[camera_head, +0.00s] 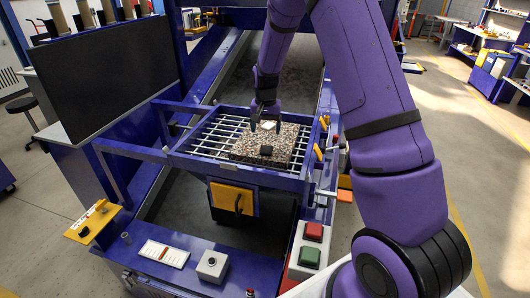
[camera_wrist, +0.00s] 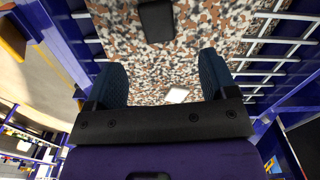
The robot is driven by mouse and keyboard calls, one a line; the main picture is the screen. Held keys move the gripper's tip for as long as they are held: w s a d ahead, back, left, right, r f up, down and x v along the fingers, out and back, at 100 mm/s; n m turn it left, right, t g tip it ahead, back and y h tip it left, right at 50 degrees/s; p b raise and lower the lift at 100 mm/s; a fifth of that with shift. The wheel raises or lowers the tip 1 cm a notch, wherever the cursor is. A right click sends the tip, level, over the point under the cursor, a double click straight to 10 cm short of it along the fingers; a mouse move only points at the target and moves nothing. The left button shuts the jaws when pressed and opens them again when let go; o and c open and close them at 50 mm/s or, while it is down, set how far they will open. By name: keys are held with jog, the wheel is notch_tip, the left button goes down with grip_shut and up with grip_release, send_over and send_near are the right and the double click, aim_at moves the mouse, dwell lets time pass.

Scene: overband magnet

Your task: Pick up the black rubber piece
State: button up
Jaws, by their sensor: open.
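The black rubber piece (camera_head: 266,150) is a small dark block lying on a speckled slab (camera_head: 245,150), near the slab's front edge. In the wrist view the black piece (camera_wrist: 156,20) shows at the top edge, ahead of the fingertips and close to the midline between them. My gripper (camera_head: 266,128) is open and points down over the slab, behind the black piece in the head view. In the wrist view my gripper (camera_wrist: 162,65) has its fingers wide apart with nothing held. A small white piece (camera_wrist: 176,95) lies on the slab between the fingers.
The slab rests on a metal grate (camera_head: 208,140) inside a blue frame (camera_head: 180,160). Yellow handles (camera_head: 319,152) stand at the frame's right side. A dark panel (camera_head: 100,75) rises at the left. A red and green button box (camera_head: 310,245) stands at the front.

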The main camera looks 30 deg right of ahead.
aim_at(266, 149)
notch_tip(266, 149, down, 10)
jog(key=shift+s+r, duration=0.1)
jog(key=shift+s, duration=0.05)
jog(key=c, duration=1)
jog(key=shift+c, duration=0.2)
jog(key=shift+r, duration=0.1)
